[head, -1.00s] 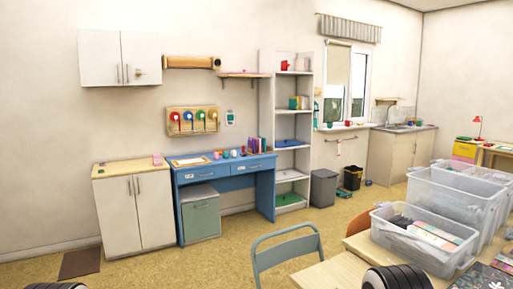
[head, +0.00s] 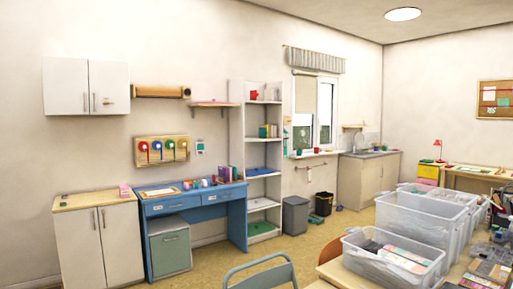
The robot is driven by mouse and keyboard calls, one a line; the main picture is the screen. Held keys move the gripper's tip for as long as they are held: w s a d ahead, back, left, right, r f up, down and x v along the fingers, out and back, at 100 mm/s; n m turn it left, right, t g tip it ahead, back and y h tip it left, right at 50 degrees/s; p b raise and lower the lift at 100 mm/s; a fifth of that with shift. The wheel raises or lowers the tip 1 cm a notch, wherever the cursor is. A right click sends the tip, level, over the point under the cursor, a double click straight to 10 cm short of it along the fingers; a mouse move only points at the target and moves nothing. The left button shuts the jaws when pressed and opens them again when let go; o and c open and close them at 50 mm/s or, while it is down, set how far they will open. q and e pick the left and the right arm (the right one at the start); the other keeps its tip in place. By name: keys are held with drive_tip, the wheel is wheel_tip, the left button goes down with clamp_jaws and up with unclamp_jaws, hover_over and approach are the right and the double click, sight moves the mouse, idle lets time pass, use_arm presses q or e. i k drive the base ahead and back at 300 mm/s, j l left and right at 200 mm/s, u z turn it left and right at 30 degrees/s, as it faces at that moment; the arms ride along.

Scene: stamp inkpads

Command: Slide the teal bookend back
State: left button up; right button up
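A small teal block-like thing (head: 263,132), perhaps the teal bookend, stands on an upper shelf of the tall white shelf unit (head: 234,170) in the head view. It is at the left of a few upright books (head: 272,131) on that shelf. It is too small and far off to tell its exact shape or whether it touches the books. Neither of my grippers shows in the head view.
A blue desk (head: 195,203) with small colored items stands left of the shelf unit. A grey bin (head: 295,215) stands to its right. A chair (head: 262,275) and a table with clear plastic boxes (head: 400,262) are in front. Some floor is open between.

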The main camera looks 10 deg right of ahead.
sight(262, 131)
drive_tip(key=i+j+u, duration=0.2)
drive_tip(key=i+u, duration=0.15)
drive_tip(key=i, duration=0.3)
drive_tip(key=i+u, duration=0.35)
drive_tip(key=i, duration=0.95)
drive_tip(key=i+j+z, duration=0.15)
drive_tip(key=i, duration=0.5)
drive_tip(key=i+j, duration=0.1)
drive_tip(key=i, duration=0.55)
drive_tip(key=i+j+z, duration=0.15)
drive_tip(key=i, duration=0.5)
drive_tip(key=i+l+z, duration=0.25)
drive_tip(key=z, duration=0.25)
drive_tip(key=i+z, duration=0.5)
drive_tip(key=i+j+z, duration=0.1)
drive_tip(key=i+z, duration=0.4)
drive_tip(key=i+j+z, duration=0.2)
drive_tip(key=z, duration=0.3)
drive_tip(key=i+l+z, duration=0.1)
drive_tip(key=i+z, duration=0.15)
drive_tip(key=i, duration=1.6)
